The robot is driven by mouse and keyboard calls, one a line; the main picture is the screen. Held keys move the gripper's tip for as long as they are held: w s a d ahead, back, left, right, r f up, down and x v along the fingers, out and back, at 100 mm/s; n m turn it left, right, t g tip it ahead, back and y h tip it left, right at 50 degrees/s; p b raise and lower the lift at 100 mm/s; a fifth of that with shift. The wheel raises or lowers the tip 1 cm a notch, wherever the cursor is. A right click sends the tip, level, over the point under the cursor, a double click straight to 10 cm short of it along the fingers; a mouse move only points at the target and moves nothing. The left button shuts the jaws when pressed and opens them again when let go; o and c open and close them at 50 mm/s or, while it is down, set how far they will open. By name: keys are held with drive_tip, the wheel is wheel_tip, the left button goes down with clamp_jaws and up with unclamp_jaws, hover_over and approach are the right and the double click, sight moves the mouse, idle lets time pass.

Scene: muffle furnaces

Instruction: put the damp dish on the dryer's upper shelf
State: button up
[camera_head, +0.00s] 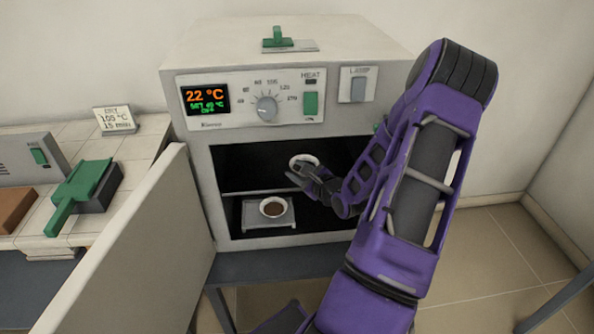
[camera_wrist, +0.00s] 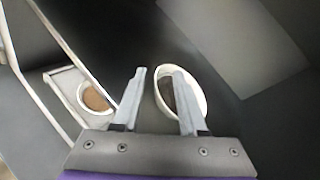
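The dryer (camera_head: 225,150) stands with its door open to the left. A white dish with dark contents (camera_wrist: 166,92) is in the upper part of the dryer chamber; it also shows in the head view (camera_head: 304,158), partly hidden by my gripper. It appears upright over the upper shelf (camera_head: 250,190); I cannot tell whether it rests fully there. My gripper (camera_wrist: 159,72) is inside the chamber at this dish. Its fingers are apart, with the dish's near left wall between them: one finger outside, the other over the bowl. A gap shows between fingers and wall.
A second white dish with brown contents (camera_head: 273,207) sits on a grey tray (camera_head: 246,222) on the lower level. The open door (camera_head: 135,255) bounds the left.

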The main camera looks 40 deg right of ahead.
drive_tip(key=shift+r, duration=0.1)
drive_tip(key=shift+s+r, duration=0.1)
drive_tip(key=shift+s, duration=0.15)
drive_tip(key=p+v, duration=0.2)
drive_tip(key=v, duration=0.9)
drive_tip(key=shift+s, duration=0.2)
drive_tip(key=shift+a, duration=0.15)
